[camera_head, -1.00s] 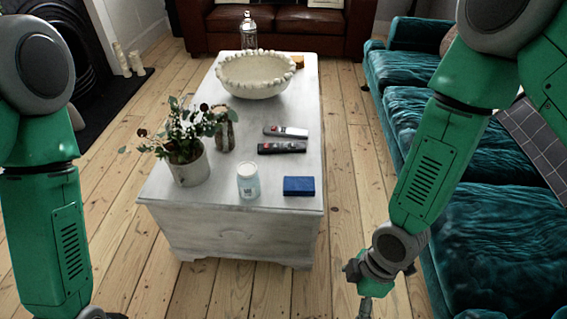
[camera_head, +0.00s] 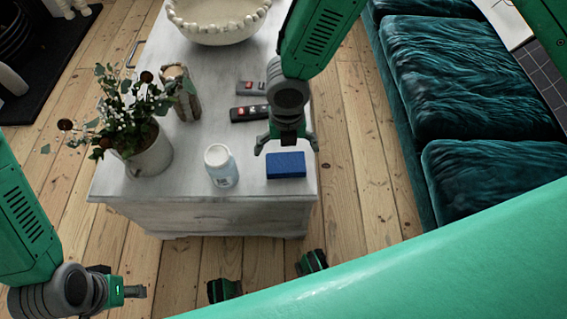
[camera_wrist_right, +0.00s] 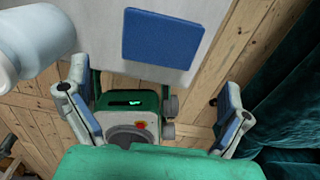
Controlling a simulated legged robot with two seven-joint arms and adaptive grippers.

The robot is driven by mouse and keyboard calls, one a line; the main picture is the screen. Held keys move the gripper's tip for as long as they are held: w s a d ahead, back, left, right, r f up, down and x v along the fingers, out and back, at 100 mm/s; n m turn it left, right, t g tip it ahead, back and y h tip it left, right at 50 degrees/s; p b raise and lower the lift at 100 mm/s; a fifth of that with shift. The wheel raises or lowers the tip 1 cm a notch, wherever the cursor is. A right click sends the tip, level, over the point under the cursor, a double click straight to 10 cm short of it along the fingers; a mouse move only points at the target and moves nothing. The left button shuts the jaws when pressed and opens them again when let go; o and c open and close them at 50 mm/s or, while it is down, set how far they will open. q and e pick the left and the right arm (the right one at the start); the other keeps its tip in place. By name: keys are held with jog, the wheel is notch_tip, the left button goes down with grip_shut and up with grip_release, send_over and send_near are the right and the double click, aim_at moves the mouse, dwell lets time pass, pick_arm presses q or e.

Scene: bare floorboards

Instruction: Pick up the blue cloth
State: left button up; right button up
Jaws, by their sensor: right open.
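The blue cloth (camera_head: 286,166) is a flat, folded rectangle on the near right part of the white table (camera_head: 215,213). My right gripper (camera_head: 287,148) is open and empty, its two fingers spread above the table at the cloth's far edge. In the right wrist view the cloth (camera_wrist_right: 162,38) shows whole, beyond the spread fingers of the right gripper (camera_wrist_right: 155,82) and not between them. My left gripper (camera_head: 132,291) is at the lower left, off the table and away from the cloth; whether its fingers are apart is unclear.
A white-lidded jar (camera_head: 221,167) stands just left of the cloth. Two remotes (camera_head: 250,112) lie behind it. A potted plant (camera_head: 145,150), a wooden vase (camera_head: 181,92) and a beaded bowl (camera_head: 215,22) stand farther off. A teal sofa (camera_head: 450,80) is on the right.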

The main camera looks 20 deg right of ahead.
aim_at(285, 162)
jog(key=f, duration=0.3)
jog(key=shift+d+f+b, duration=0.2)
jog(key=shift+f+b, duration=0.1)
jog(key=shift+b, duration=0.1)
jog(key=f, duration=0.1)
jog(key=f+b, duration=0.1)
jog(key=f, duration=0.1)
jog(key=f+b, duration=0.1)
jog(key=f, duration=0.1)
jog(key=shift+w+a, duration=0.2)
jog(key=shift+w, duration=0.2)
jog(key=shift+r, duration=0.1)
jog(key=c, duration=0.8)
